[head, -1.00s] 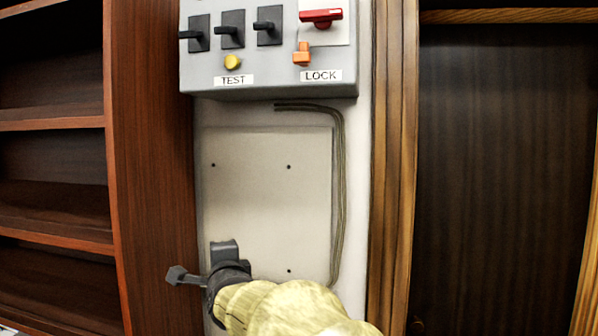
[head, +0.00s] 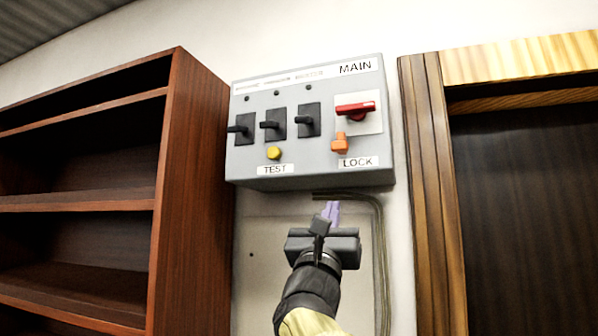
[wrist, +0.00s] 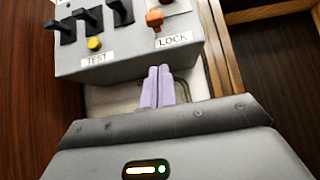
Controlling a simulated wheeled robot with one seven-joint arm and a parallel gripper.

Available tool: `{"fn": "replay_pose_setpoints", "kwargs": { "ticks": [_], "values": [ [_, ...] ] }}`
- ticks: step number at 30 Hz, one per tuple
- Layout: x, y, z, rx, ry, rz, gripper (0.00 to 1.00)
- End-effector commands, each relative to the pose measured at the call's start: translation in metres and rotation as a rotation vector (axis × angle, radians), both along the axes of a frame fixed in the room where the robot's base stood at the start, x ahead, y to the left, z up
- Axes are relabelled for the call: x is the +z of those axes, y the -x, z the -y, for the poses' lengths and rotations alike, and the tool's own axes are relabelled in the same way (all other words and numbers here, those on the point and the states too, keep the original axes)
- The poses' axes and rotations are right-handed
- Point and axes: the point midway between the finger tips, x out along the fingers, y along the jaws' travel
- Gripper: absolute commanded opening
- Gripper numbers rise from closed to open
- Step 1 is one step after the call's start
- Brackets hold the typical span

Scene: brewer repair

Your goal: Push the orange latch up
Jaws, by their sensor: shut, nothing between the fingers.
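The orange latch (head: 340,143) sits on the front of the grey breaker box (head: 310,178), above the LOCK label (head: 357,162) and below the red MAIN handle (head: 356,110). My gripper (head: 331,211) is below the box, pointing up, with its purple fingers together and empty. The fingertips are apart from the latch, lower and slightly left of it. In the wrist view the latch (wrist: 154,18) shows at the top, above and near the shut fingers (wrist: 157,82).
Three black switches (head: 274,124) and a yellow TEST button (head: 273,153) are left of the latch. A cable (head: 380,225) runs down below the box. A wooden shelf (head: 180,180) stands left and a wooden door frame (head: 432,180) right.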

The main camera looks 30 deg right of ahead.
Motion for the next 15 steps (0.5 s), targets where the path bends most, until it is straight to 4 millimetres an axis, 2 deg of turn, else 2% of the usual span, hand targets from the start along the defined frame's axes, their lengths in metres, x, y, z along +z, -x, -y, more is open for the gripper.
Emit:
{"fn": "replay_pose_setpoints", "kwargs": {
  "ticks": [8,15],
  "values": [
    [0.003,-0.002,0.002,-0.001,0.000,-0.005,0.00],
    [0.023,-0.014,0.016,-0.004,0.000,-0.006,0.00]
  ]
}}
